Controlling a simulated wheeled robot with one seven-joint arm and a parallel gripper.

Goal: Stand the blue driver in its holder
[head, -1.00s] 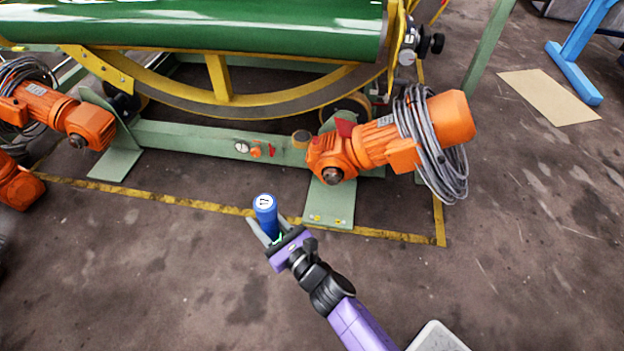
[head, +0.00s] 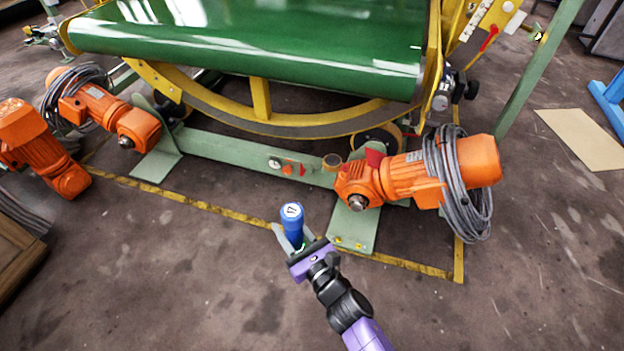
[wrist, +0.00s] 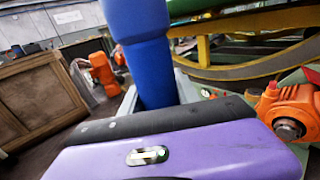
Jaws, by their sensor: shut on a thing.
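The blue driver (head: 292,222) is upright in the head view, its round top pale with a dark mark. My gripper (head: 293,242), with a purple body and grey fingers, is shut on it over the open floor, in front of the green beam. In the wrist view the blue driver (wrist: 143,50) rises large in front of the purple gripper body; its lower end is hidden. A small round part with a tan top (head: 332,160) sits at the green beam beside the orange motor. I cannot tell whether it is the holder.
An orange motor with coiled grey cable (head: 425,178) stands right of the gripper; more orange motors (head: 100,108) are at left. The green beam (head: 235,155) and green drum (head: 250,45) lie behind. A wooden crate (head: 12,255) is at far left. The near floor is clear.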

